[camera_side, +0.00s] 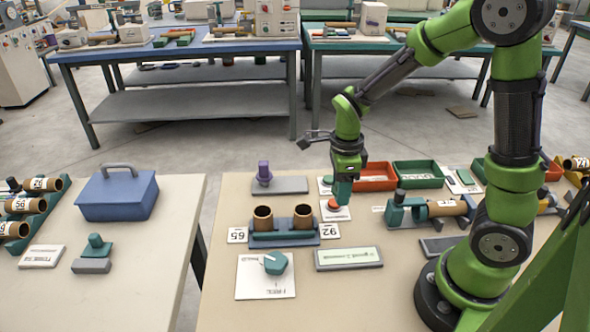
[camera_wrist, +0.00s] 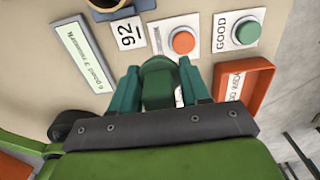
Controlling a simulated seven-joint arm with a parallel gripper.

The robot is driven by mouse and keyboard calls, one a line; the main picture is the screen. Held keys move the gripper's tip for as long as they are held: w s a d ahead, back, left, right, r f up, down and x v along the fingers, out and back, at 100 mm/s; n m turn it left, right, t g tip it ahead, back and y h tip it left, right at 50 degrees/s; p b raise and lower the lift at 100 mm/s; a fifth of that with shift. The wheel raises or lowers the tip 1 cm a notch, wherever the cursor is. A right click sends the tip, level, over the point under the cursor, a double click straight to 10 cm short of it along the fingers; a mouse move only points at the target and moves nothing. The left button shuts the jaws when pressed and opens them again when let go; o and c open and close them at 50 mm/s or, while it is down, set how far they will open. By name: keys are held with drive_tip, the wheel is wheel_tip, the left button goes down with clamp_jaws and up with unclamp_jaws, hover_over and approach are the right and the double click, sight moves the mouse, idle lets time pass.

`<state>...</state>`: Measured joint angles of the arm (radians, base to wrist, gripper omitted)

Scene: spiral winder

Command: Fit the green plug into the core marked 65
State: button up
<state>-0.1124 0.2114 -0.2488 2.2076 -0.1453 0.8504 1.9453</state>
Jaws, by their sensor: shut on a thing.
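My gripper (camera_side: 341,190) points down, right of and behind the winder's two cores. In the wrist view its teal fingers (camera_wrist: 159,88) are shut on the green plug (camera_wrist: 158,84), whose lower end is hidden. In the side view the plug blends with the fingers. The core marked 65 (camera_side: 263,218) is an upright brown tube with an open top, at the left of the stand. Its card (camera_side: 237,235) lies to its left. The core marked 92 (camera_side: 302,217) stands to its right; its rim shows at the top of the wrist view (camera_wrist: 107,4).
An orange button (camera_side: 334,204) sits just below my gripper. A purple plug (camera_side: 264,173) stands on a grey block behind the cores. A green knob (camera_side: 275,263) on a white plate is in front. Orange (camera_side: 377,177) and green (camera_side: 418,175) trays stand behind right.

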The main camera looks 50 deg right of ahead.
drive_tip(key=w+a+r, duration=0.3)
drive_tip(key=w+a, duration=0.4)
approach(263, 218)
drive_tip(key=w+d+f, duration=0.1)
drive_tip(key=w, duration=0.1)
drive_tip(key=shift+s+d+f, duration=0.1)
drive_tip(key=shift+s+f, duration=0.05)
drive_tip(key=shift+f, duration=1.65)
drive_tip(key=shift+s+d+f, duration=0.1)
drive_tip(key=shift+f, duration=1.7)
drive_tip(key=o, duration=1.2)
drive_tip(key=shift+r, duration=0.1)
